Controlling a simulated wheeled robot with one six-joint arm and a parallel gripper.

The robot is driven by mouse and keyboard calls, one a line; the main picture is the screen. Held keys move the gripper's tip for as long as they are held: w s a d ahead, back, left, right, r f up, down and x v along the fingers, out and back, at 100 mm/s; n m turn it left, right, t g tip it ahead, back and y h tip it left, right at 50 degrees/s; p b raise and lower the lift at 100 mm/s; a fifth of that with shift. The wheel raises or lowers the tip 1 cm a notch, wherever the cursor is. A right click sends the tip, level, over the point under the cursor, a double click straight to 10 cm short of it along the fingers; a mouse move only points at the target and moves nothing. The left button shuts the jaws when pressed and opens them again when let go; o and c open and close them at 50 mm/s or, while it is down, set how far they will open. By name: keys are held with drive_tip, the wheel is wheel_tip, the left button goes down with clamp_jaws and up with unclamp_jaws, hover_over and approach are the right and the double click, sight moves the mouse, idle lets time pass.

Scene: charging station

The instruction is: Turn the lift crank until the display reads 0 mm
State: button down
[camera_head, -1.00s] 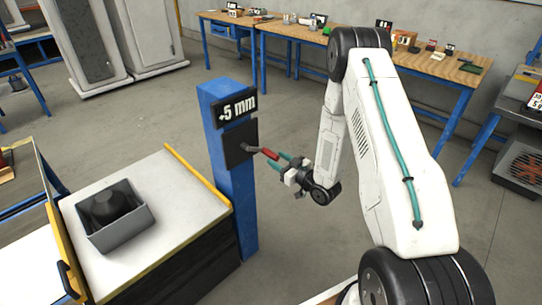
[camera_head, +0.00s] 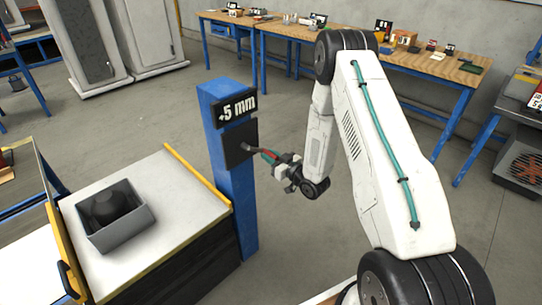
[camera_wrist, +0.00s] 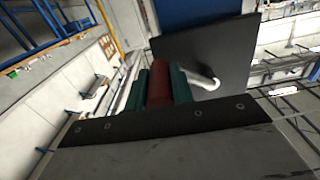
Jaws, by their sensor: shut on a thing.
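The lift crank stands out from a black plate (camera_head: 240,144) on the blue post (camera_head: 228,190). Its red handle (camera_wrist: 159,84) sits between the two green fingers of my gripper (camera_head: 270,157) in the wrist view, and my gripper is shut on it. The grey crank arm (camera_wrist: 203,80) runs from the handle towards the black plate, to the right in the wrist view. The display (camera_head: 236,107) at the top of the post reads +5 mm. In the head view the fingers hide most of the handle.
A white-topped platform (camera_head: 185,200) with a yellow edge stands left of the post and carries a grey bin (camera_head: 118,236) with a dark object inside. Workbenches (camera_head: 350,52) line the back wall. The floor right of the post is open.

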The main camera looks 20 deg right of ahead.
drive_tip(key=shift+s+a+f+m, duration=0.2)
drive_tip(key=shift+a+f+m, duration=0.35)
drive_tip(key=shift+m, duration=0.35)
drive_tip(key=shift+s+a+f, duration=0.1)
drive_tip(key=shift+a+f, duration=0.1)
drive_tip(key=shift+f, duration=0.1)
drive_tip(key=c, duration=1.2)
unclamp_jaws()
drive_tip(key=v, duration=0.7)
drive_tip(key=shift+s, duration=0.4)
drive_tip(key=shift+d, duration=0.1)
